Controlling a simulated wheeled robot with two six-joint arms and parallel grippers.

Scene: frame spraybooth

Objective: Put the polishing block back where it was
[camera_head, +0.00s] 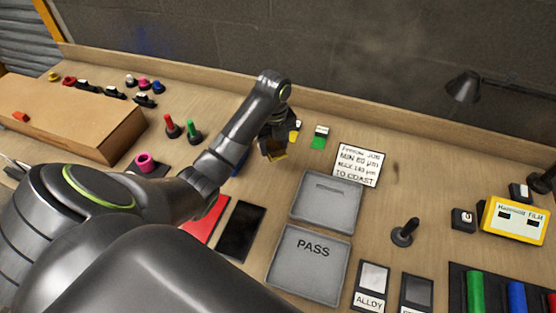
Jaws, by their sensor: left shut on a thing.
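My left gripper (274,145) is over the bench, left of the job sign, pointing down. It is shut on a small brown and yellow block (275,154), which I take to be the polishing block. The gripper and wrist partly hide it, and I cannot tell whether it touches the bench. A small green pad with a white and black top (319,138) stands just right of the gripper. A bit of yellow (296,125) shows right behind the gripper; what it belongs to is hidden. My right gripper is not in view.
A job sign (358,165), a grey tray (325,202) and a PASS tray (309,262) lie right of the gripper. Red (204,219) and black (240,231) pads lie nearer. A yellow gauge (514,220) and lamp (464,87) are at right.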

